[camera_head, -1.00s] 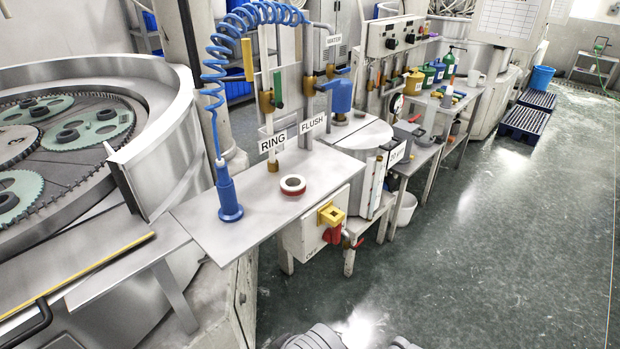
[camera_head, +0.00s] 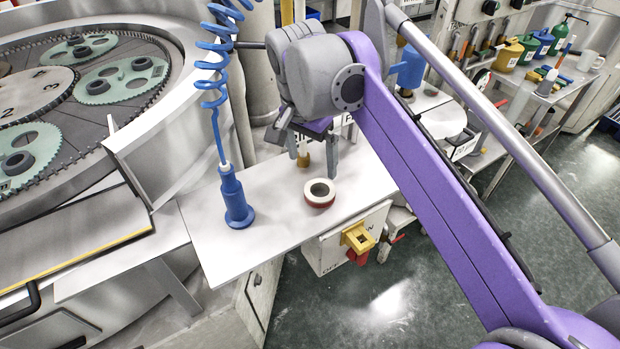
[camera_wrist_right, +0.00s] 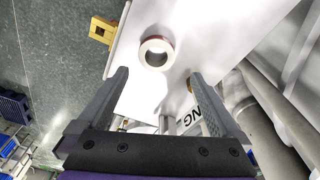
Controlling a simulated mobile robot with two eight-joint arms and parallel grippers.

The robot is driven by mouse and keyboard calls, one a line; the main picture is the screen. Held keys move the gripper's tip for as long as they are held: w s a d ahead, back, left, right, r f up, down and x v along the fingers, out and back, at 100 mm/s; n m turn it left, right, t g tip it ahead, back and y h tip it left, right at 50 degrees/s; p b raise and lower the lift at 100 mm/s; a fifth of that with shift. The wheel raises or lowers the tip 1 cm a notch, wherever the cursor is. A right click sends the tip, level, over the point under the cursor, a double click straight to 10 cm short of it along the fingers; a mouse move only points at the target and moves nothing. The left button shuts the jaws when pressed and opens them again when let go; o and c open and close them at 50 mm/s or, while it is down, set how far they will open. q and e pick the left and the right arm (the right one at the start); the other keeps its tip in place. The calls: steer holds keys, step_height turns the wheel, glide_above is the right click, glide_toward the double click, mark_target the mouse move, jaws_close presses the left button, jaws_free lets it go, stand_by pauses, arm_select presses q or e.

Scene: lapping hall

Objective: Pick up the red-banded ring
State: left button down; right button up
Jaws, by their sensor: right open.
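The red-banded ring (camera_head: 320,193) lies flat on the pale metal shelf (camera_head: 225,255), white on top with a red band around its lower side. My right gripper (camera_head: 309,160) hangs over the shelf just behind the ring, apart from it. In the right wrist view the ring (camera_wrist_right: 156,53) shows beyond the fingertips, roughly between their lines, and the open gripper (camera_wrist_right: 159,75) holds nothing. The RING label is mostly hidden behind my right gripper in the head view. My left gripper is not in view.
A blue nozzle (camera_head: 235,200) on a coiled hose stands on the shelf left of the ring. A yellow and red switch (camera_head: 358,240) sits on the box at the shelf's front right. A large lapping machine (camera_head: 80,90) fills the left. Bare shelf surrounds the ring.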

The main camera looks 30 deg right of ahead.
mark_target(320, 196)
steer(key=f, duration=0.2)
steer(key=d+f, duration=0.1)
steer(key=f, duration=0.1)
steer(key=shift+s+d, duration=0.1)
steer(key=shift+s, duration=0.1)
steer(key=shift+f, duration=0.25)
steer(key=f, duration=0.3)
steer(key=d+f, duration=0.1)
steer(key=f, duration=0.1)
steer(key=shift+w+f, duration=0.25)
steer(key=shift+w, duration=0.15)
steer(key=shift+c, duration=0.2)
